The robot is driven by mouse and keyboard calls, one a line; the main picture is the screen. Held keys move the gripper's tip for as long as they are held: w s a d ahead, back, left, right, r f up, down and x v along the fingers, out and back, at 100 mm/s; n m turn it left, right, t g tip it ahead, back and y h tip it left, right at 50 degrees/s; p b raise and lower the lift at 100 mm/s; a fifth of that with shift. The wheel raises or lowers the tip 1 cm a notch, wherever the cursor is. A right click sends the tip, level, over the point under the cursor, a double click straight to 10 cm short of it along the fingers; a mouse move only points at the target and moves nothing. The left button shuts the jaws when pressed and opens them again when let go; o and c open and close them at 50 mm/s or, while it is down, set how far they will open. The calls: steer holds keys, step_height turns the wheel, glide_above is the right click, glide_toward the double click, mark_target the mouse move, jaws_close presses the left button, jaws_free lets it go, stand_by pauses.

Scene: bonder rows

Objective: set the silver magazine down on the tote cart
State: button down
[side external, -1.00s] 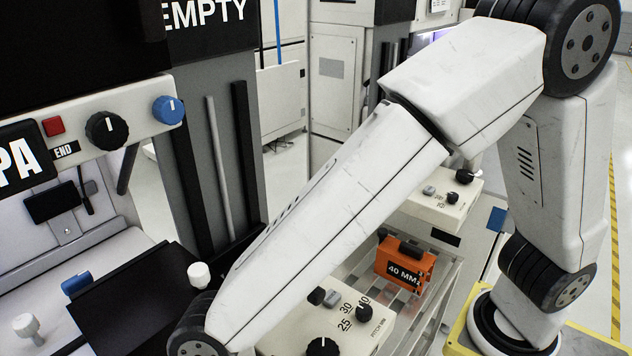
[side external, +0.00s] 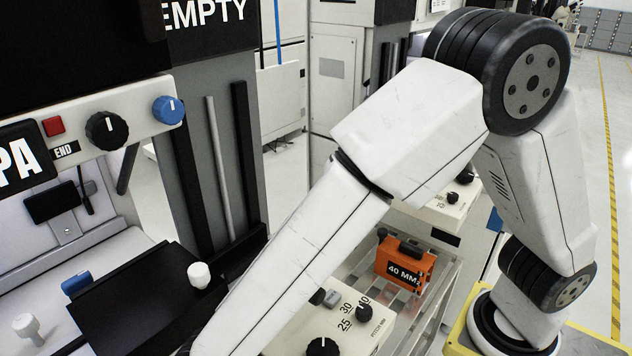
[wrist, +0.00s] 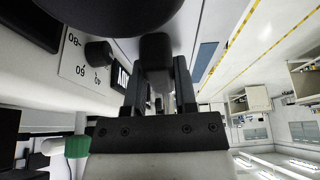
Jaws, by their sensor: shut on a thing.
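My gripper (wrist: 158,62) shows in the wrist view, its two dark fingers shut on a black block that looks like a handle. I take this for the handle of the silver magazine; no silver body shows clearly in either view. In the side view my gripper is out of the picture, below the lower edge. A pale open-framed cart (side external: 452,284), which looks like the tote cart, stands right of my forearm, partly hidden by it. I cannot tell how far the held thing is from it.
An orange box marked 40 MM (side external: 405,264) with a black handle occupies the cart's shelf. A cream control box (side external: 345,322) with black knobs stands in front. A machine with a black plate (side external: 140,310) and a white knob (side external: 199,275) is at left. A green-topped knob (wrist: 77,148) shows in the wrist view.

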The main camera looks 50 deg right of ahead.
stand_by(0.3)
steer(key=shift+c, duration=2)
jaws_free()
steer(key=shift+f, duration=0.15)
steer(key=v, duration=1.2)
